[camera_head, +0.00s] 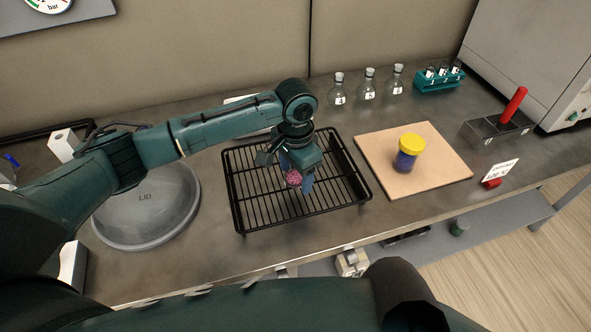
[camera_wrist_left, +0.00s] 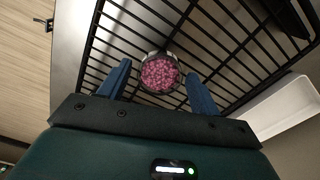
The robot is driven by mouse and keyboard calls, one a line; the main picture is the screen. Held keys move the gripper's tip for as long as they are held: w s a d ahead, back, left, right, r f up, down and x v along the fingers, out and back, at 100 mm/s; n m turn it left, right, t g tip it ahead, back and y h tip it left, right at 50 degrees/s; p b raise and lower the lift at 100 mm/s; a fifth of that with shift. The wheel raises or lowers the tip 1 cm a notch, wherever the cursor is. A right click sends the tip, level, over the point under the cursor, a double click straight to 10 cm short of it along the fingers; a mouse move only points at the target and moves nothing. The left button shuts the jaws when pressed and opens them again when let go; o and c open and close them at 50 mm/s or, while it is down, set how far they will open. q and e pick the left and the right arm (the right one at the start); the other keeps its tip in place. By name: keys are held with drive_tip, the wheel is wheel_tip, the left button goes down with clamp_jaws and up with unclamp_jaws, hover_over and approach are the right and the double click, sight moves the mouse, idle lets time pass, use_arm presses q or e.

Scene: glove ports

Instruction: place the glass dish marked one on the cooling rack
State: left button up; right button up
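The glass dish (camera_head: 293,178), small, round and filled with pink granules, appears to rest on the black wire cooling rack (camera_head: 236,190). Its mark cannot be read. In the left wrist view the dish (camera_wrist_left: 160,73) sits over the bars of the rack (camera_wrist_left: 235,50), between my two blue fingertips. My left gripper (camera_head: 296,176) is over the rack, pointing down. Its fingers (camera_wrist_left: 160,85) are spread, with a gap on each side of the dish. My right gripper is not in view.
A grey round lid (camera_head: 146,208) lies left of the rack. A yellow-capped jar (camera_head: 409,152) stands on a tan board (camera_head: 445,165) to the right. Several labelled flasks (camera_head: 367,86) and a teal tube rack (camera_head: 439,78) stand behind. The bench's front edge is close to the rack.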

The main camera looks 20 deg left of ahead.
sight(296, 181)
use_arm(q)
drive_tip(key=shift+o, duration=0.5)
drive_tip(key=shift+r, duration=0.1)
wheel_tip(296, 181, up, 12)
idle(0.5)
